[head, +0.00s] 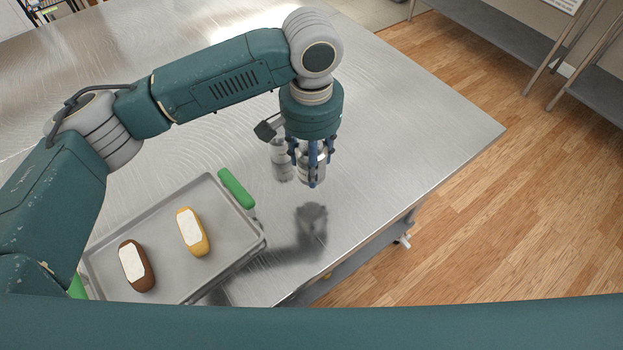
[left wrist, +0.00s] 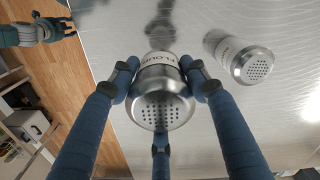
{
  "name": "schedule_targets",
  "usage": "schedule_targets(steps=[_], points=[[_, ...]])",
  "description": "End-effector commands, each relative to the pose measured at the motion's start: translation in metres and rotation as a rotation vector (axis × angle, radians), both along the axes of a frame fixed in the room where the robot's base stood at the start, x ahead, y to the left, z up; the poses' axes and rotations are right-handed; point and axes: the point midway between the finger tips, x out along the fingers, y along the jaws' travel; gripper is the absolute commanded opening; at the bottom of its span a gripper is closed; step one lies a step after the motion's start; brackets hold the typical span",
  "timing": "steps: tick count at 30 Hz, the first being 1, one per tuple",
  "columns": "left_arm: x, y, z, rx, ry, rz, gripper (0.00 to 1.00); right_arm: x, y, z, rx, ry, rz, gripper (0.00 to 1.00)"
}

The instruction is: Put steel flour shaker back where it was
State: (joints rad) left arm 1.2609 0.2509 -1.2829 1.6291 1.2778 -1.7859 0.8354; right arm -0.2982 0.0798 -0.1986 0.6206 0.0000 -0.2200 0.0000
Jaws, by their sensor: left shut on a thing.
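My left gripper (head: 313,172) is shut around a steel flour shaker (head: 318,160). In the left wrist view, the shaker (left wrist: 160,95) sits between the fingers, its perforated lid toward the camera and part of a FLOUR label showing. The gripper's shadow falls apart from it on the steel table (head: 420,115), so the shaker seems raised. A second, similar steel shaker (head: 281,160) stands on the table just left of the held one; it also shows in the left wrist view (left wrist: 240,58). My right gripper (left wrist: 62,27) appears small in that view, its fingers too small to judge.
A metal tray (head: 160,225) with green handles holds a brown loaf-shaped item (head: 137,268) and a yellow one (head: 192,232), both with white tops. It lies left of the gripper. The table's right edge is near; bare table lies beyond and to the right.

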Motion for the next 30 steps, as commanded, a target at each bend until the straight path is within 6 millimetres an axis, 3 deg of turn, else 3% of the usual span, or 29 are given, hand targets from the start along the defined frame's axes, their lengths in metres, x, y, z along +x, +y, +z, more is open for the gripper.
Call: schedule_targets(steps=[4, 18, 30], points=[[0.0, 0.001, -0.027, 0.001, 0.002, 0.002, 0.17, 0.003, -0.005, 0.008, -0.005, -0.004, -0.001, 0.4], [0.0, 0.0, -0.081, -0.001, 0.0, 0.002, 0.17, -0.001, -0.003, 0.017, -0.003, 0.0, 0.002, 0.4], [0.0, 0.0, -0.086, -0.001, 0.0, 0.002, 0.17, -0.003, 0.006, 0.017, 0.006, 0.004, 0.002, 0.4]])
